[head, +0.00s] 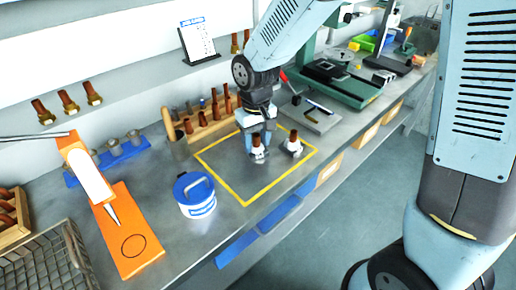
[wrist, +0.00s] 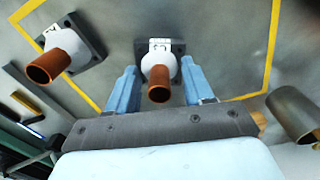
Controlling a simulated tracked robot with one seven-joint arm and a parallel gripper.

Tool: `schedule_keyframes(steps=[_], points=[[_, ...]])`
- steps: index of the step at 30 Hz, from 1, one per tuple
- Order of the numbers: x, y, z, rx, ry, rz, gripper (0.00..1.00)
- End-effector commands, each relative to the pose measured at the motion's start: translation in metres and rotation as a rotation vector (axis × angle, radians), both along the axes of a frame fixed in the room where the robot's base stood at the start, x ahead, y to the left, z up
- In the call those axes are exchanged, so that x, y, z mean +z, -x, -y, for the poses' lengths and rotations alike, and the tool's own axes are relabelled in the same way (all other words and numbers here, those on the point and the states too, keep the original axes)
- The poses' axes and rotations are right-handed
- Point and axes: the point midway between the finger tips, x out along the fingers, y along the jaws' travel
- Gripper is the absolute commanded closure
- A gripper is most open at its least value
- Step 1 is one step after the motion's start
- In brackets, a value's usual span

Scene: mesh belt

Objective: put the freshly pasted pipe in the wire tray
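Two short copper-brown pipes stand upright in white round holders on dark square bases, inside the yellow outline. One pipe (wrist: 159,88) is in the middle of the wrist view; the other pipe (wrist: 50,64) is at its upper left. In the head view they are the left pipe (head: 257,141) and right pipe (head: 293,137). I cannot tell which is freshly pasted. My gripper (wrist: 160,82) is open, its blue fingers on either side of the middle pipe, with gaps; it also shows in the head view (head: 258,133). The wire tray (head: 45,262) is at the lower left; the visible part looks empty.
A blue-lidded white tub (head: 194,196) and an orange board (head: 126,232) with a nozzled cartridge (head: 90,178) lie between the pipes and tray. A wooden rack (head: 208,122) of pipes and a metal cup (wrist: 294,112) stand close by. The bench's front edge is near.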

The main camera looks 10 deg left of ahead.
Motion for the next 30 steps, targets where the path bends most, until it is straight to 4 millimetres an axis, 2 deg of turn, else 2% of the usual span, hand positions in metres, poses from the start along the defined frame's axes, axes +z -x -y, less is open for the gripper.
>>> schedule_keyframes(steps=[2,15,30], points=[[0.0001,-0.0001,0.0001,0.000,0.000,0.000,0.57],[0.0003,-0.0003,0.0003,-0.001,0.000,0.000,0.99],[0.0012,-0.0007,0.0004,-0.001,-0.001,0.001,1.00]])
